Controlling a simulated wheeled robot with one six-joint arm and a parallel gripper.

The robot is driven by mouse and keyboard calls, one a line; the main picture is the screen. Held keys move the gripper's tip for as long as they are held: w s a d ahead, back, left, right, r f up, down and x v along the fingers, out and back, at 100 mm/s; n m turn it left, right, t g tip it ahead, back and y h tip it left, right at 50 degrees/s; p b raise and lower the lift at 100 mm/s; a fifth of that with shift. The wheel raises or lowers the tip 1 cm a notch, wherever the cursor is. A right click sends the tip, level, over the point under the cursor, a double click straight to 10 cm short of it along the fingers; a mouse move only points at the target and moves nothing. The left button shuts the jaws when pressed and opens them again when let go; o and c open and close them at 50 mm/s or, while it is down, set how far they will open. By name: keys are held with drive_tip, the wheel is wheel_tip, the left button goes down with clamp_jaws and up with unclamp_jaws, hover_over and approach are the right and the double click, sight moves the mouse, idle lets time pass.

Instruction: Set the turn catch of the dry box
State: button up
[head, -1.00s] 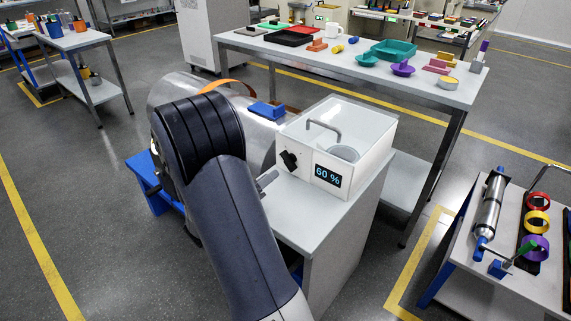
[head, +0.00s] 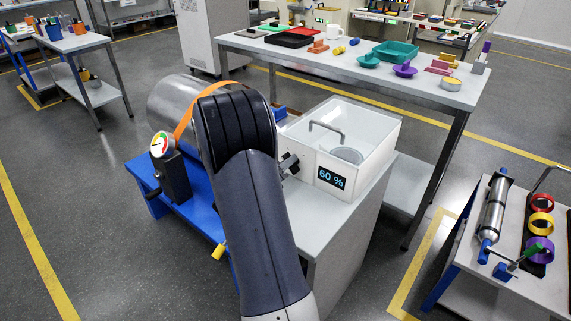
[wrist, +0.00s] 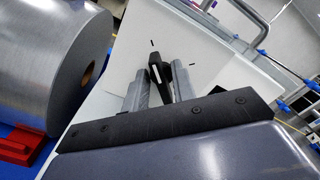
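In the head view the catch (head: 291,160) is partly hidden by my arm. My gripper (wrist: 158,88) has one grey finger on each side of the catch. The fingers stand apart, with narrow gaps to it; firm contact does not show.
A metal cylinder (head: 180,105) with an orange strap lies on a blue stand (head: 200,205) just left of the box. A gauge (head: 161,145) stands there. A long table stands behind.

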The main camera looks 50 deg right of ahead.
clamp_jaws()
drive_tip(key=shift+m+b, duration=0.4)
drive_tip(key=m+b, duration=0.2)
drive_tip(key=m, duration=0.1)
drive_tip(key=shift+s+f, duration=0.1)
drive_tip(key=shift+s, duration=0.05)
drive_tip(key=m+b, duration=0.3)
drive_tip(key=shift+s+m, duration=0.1)
drive_tip(key=shift+m, duration=0.3)
drive_tip(key=m+b, duration=0.2)
drive_tip(key=b, duration=0.1)
drive_tip(key=m+b, duration=0.3)
drive_tip(key=shift+s+f, duration=0.1)
drive_tip(key=shift+s, duration=0.1)
drive_tip(key=m+b, duration=0.2)
drive_tip(key=b, duration=0.1)
drive_tip(key=shift+m, duration=0.4)
drive_tip(key=m+b, duration=0.2)
drive_tip(key=shift+s+b, duration=0.15)
drive_tip(key=shift+b, duration=0.2)
drive_tip(key=shift+m, duration=0.4)
drive_tip(key=shift+r, duration=0.2)
